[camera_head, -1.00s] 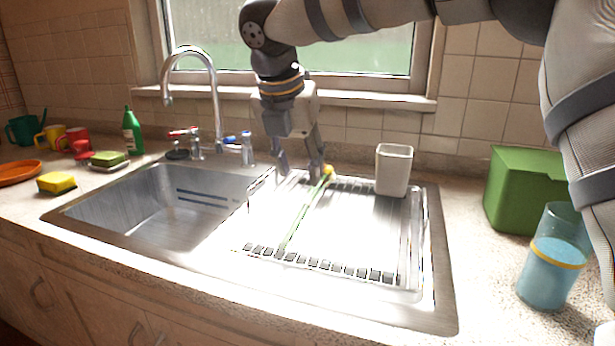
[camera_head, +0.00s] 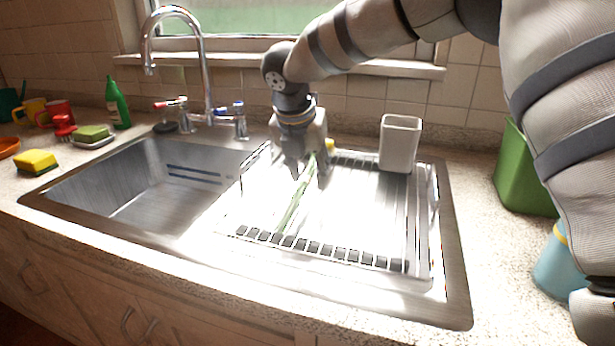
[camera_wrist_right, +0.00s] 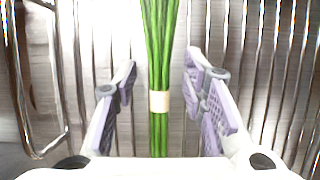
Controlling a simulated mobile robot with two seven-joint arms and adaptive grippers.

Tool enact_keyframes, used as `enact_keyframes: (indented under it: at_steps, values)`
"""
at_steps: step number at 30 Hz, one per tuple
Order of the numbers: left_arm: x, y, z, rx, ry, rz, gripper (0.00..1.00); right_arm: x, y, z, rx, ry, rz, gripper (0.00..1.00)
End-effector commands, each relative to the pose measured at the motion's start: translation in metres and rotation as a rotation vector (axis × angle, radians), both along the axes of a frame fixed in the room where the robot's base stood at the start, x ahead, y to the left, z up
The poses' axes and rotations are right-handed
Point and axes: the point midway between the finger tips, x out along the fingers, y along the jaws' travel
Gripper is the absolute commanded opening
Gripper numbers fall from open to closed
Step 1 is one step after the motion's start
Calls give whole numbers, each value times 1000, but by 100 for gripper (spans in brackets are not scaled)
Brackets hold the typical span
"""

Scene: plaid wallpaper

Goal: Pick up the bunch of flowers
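The bunch of flowers lies on the drying rack over the right basin. Its long green stems (camera_head: 295,205) point toward the front, and a bit of yellow bloom (camera_head: 330,144) shows behind my gripper. In the right wrist view the stems (camera_wrist_right: 158,45), tied with a pale band, run between the two fingers. My right gripper (camera_head: 308,172) is low over the rack at the bloom end. In the wrist view the gripper (camera_wrist_right: 160,95) is open, with a gap on both sides of the stems. My left gripper is not in view.
A white cup-like holder (camera_head: 400,145) stands at the rack's back right. The faucet (camera_head: 205,70) rises behind the empty left basin (camera_head: 150,185). A green bin (camera_head: 522,170) and a blue container (camera_head: 556,265) stand at right.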

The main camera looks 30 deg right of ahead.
Motion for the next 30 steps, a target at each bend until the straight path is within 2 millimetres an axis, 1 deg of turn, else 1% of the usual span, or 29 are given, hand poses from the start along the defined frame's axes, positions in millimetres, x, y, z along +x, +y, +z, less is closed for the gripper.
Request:
enact_keyframes:
  at_steps: [5, 8, 9, 10, 11, 20, 23, 26, 28, 30]
  values:
    - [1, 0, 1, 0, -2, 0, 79, 0, 0, 1, 0, -3, 1, 38]
    - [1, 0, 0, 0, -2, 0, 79, 0, 0, 1, 0, -3, 1, 18]
    - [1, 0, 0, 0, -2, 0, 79, 0, 0, 1, 0, -3, 1, 9]
    - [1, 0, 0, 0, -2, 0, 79, 0, 0, 1, 0, -3, 1, 2]
    - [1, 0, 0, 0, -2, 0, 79, 0, 0, 1, 0, -3, 1, 0]
    - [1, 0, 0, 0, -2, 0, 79, 0, 0, 2, 0, -4, 1, 0]
    - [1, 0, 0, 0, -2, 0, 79, 1, 0, 6, 0, -5, 2, 0]
    - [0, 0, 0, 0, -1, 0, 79, 2, 0, 20, 1, -8, 0, 0]
    - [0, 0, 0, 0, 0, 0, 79, 1, 0, 36, 1, -9, 1, 0]
    - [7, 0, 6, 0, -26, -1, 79, -12, 10, 57, 0, -15, 4, 0]
